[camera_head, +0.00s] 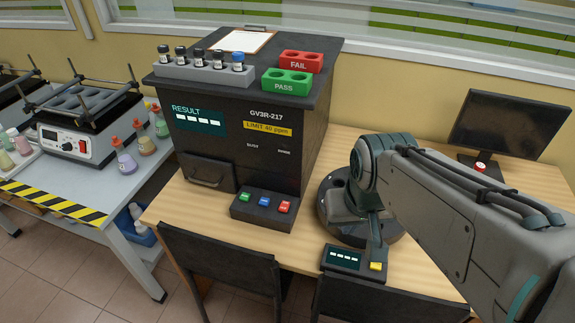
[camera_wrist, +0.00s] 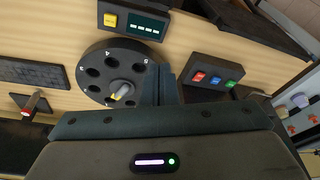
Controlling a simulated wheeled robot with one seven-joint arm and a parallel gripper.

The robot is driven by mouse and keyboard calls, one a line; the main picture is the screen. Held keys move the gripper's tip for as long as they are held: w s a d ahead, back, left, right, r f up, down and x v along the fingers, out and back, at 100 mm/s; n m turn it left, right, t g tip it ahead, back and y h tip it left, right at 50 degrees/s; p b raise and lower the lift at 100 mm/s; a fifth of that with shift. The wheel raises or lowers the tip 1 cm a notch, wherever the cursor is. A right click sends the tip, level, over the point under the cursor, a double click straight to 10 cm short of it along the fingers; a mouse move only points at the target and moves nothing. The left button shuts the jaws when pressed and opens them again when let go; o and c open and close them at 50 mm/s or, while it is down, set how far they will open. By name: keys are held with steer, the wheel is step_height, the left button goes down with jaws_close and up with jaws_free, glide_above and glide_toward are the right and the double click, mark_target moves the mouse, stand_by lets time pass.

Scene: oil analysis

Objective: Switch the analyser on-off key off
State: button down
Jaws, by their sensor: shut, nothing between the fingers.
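The analyser (camera_head: 240,142) is a dark box with a RESULT display and the label GV3R-217. In front of its base is a black key panel (camera_head: 247,211) with green (camera_head: 245,197), blue (camera_head: 264,201) and red (camera_head: 284,206) keys. Their lettering is too small to read, so I cannot tell which is the on-off key. The panel also shows right of centre in the wrist view (camera_wrist: 231,90). My gripper (camera_head: 377,250) is to the right of the panel, apart from it, with its fingers pointing down. In the wrist view its fingers (camera_wrist: 168,75) are together and empty.
A round dark holder (camera_head: 325,212) with several holes stands right of the key panel. A small display box (camera_head: 342,259) with a yellow button is close to my fingers. Chairs (camera_head: 222,258) stand at the table's front edge. A monitor (camera_head: 510,125) is at the back right.

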steer(key=shift+s, duration=0.1)
steer(key=w+a+f+m, duration=0.1)
steer(key=w+a, duration=0.2)
steer(key=w, duration=0.3)
steer(key=w+a+f+m, duration=0.1)
steer(key=w+a, duration=0.3)
steer(key=w, duration=0.3)
steer(key=w+a+f+m+h, duration=0.1)
steer(key=w+a+f+m, duration=0.1)
steer(key=w+a, duration=0.2)
steer(key=w, duration=0.3)
steer(key=shift+w+a+b, duration=0.25)
steer(key=shift+b, duration=0.1)
steer(key=shift+f, duration=0.1)
glide_above(284, 207)
steer(key=shift+g, duration=0.3)
steer(key=f, duration=1.2)
steer(key=shift+s+a, duration=0.15)
steer(key=shift+s, duration=0.15)
steer(key=shift+s+f, duration=0.1)
steer(key=shift+f, duration=0.75)
steer(key=shift+f, duration=0.1)
